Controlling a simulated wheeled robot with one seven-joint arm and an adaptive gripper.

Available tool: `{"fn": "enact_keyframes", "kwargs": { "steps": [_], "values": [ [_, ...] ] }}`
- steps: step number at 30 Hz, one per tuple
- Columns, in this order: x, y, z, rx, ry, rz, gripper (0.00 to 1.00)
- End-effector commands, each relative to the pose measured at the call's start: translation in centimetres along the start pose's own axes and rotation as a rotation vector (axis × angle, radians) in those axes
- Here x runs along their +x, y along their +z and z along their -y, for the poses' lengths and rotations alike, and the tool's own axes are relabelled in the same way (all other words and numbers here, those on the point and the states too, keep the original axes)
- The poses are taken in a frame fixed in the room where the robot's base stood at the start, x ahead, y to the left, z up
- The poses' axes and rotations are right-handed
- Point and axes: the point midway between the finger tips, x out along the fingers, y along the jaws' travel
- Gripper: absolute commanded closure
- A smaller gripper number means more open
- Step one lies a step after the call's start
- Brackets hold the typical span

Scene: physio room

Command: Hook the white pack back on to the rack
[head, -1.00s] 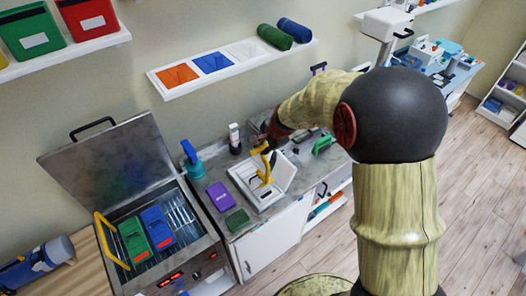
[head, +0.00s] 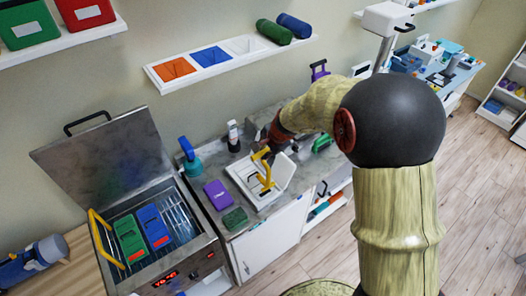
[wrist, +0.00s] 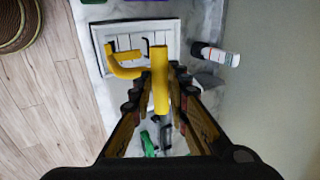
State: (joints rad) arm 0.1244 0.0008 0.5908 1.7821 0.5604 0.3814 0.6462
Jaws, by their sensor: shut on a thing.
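My gripper (wrist: 158,105) is shut on a yellow hooked tool (wrist: 160,88), above the counter; the tool also shows in the head view (head: 265,176). Beyond the tool, a white panelled thing (wrist: 128,42), which looks like the white pack, lies in a shallow white tray (wrist: 100,50). A small dark loop shows near it; I cannot tell whether the tool touches it. The wire rack (head: 178,222) is in the open steel tank at the left of the head view. A green pack (head: 129,236) and a blue pack (head: 153,224) hang there, with bare wires to their right.
The raised lid (head: 105,160) stands behind the tank (head: 165,270). A yellow bar (head: 100,230) is at its left edge.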

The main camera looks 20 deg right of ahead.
Motion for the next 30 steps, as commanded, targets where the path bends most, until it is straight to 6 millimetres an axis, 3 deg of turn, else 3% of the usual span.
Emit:
{"fn": "enact_keyframes", "kwargs": {
  "steps": [30],
  "values": [
    [5.8,0.0,-2.9,0.000,0.000,0.000,1.00]
  ]
}}
